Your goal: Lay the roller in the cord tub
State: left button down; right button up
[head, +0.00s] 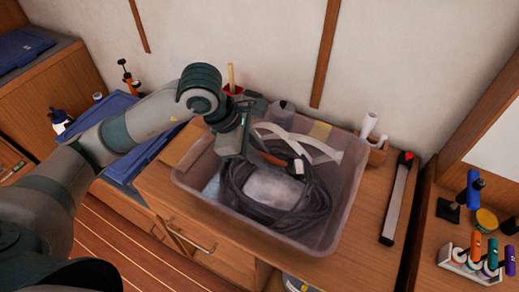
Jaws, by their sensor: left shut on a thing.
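The cord tub (335,205) is a clear grey plastic bin on the wooden counter. A dark coiled cord lies in it around a pale block (270,188), with white strips (285,138) at the back. My left gripper (240,155) is inside the tub's left part, above the coil, pointing down. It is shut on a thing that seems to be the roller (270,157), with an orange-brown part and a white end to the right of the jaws. The jaws hide part of it. I cannot tell whether it touches the cord. My right gripper is not in view.
A red-based pot with a wooden handle (231,78) and a grey bottle (282,113) stand behind the tub. A long grey bar with a red end (397,200) lies to its right. A rack of coloured tools (478,262) is far right. A blue lid (120,130) lies left.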

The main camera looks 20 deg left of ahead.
pick_arm(q)
jog(key=shift+f, duration=0.3)
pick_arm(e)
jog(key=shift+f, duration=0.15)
pick_arm(q)
jog(key=c, duration=1.6)
grip_release()
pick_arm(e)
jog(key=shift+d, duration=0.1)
pick_arm(q)
jog(key=shift+a+r, duration=0.1)
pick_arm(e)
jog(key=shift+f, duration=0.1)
pick_arm(q)
jog(key=b+v, duration=0.4)
jog(key=v, duration=1.3)
jog(key=shift+s, duration=0.15)
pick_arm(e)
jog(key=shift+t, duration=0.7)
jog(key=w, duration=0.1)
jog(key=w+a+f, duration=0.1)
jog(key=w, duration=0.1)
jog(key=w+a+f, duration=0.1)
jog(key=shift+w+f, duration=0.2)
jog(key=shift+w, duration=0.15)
pick_arm(q)
jog(key=shift+r, duration=0.1)
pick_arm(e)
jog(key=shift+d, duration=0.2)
